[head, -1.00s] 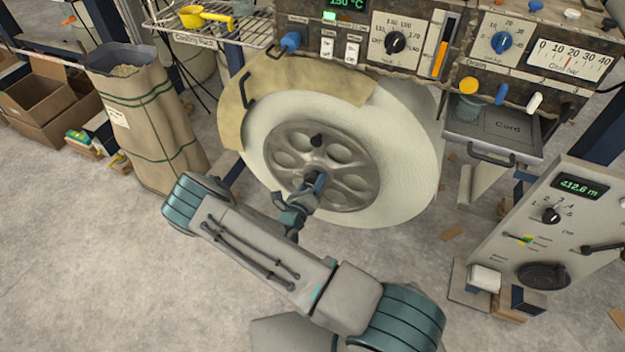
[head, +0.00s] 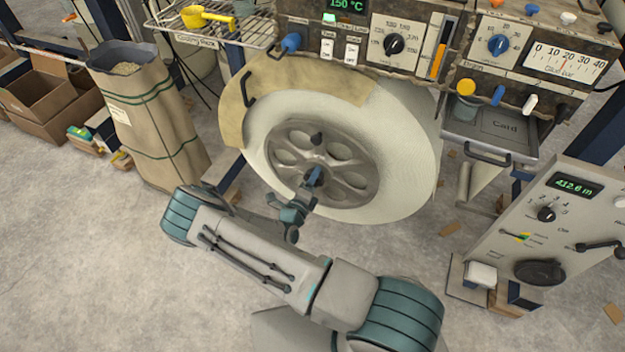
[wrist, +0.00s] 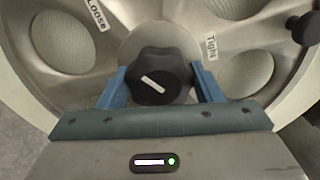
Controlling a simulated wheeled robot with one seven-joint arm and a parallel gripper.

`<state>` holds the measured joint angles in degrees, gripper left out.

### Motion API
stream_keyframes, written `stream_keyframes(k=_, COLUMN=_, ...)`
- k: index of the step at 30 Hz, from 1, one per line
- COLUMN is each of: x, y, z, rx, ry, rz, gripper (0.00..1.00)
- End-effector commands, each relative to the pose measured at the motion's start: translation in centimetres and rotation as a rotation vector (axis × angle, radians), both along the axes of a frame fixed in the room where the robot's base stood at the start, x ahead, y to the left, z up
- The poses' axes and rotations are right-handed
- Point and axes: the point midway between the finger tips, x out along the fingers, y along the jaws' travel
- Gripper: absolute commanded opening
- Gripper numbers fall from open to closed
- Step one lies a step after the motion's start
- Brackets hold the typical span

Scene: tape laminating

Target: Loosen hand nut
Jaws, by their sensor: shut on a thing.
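The hand nut (wrist: 160,62) is a black lobed knob at the centre of the grey metal wheel hub (head: 290,152), with a slanted white mark on its face. My gripper (wrist: 159,74) has its two blue fingers on either side of the nut and is shut on it. In the head view my gripper (head: 312,179) is at the middle of the hub, and its fingers largely hide the nut. In the wrist view a "LOOSE" label (wrist: 97,15) is at upper left and a "Tight" label (wrist: 211,46) at right.
A black peg (head: 316,138) sticks out of the hub above my gripper. A white roll (head: 412,150) surrounds the hub. The control panel (head: 425,75) is above and a grey console (head: 560,225) stands right. A brown sack (head: 150,130) stands left. The floor between is mostly clear.

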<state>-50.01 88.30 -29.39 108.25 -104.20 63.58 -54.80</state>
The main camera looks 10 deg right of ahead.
Motion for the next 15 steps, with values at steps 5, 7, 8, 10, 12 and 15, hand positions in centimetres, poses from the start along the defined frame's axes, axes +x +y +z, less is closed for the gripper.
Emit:
stream_keyframes(k=5, x=0.07, y=0.12, z=0.02, rx=-0.004, ry=0.002, rz=0.004, gripper=0.37)
stream_keyframes(k=7, x=0.07, y=0.12, z=0.02, rx=-0.004, ry=0.002, rz=0.004, gripper=0.37)
stream_keyframes(k=8, x=0.07, y=0.12, z=0.02, rx=-0.004, ry=0.002, rz=0.004, gripper=0.36)
stream_keyframes(k=10, x=0.07, y=0.12, z=0.02, rx=-0.004, ry=0.002, rz=0.004, gripper=0.36)
stream_keyframes(k=12, x=0.07, y=0.11, z=0.01, rx=-0.004, ry=0.002, rz=0.004, gripper=0.76)
stream_keyframes(k=15, x=0.05, y=0.09, z=0.01, rx=-0.003, ry=0.001, rz=0.003, gripper=0.81)
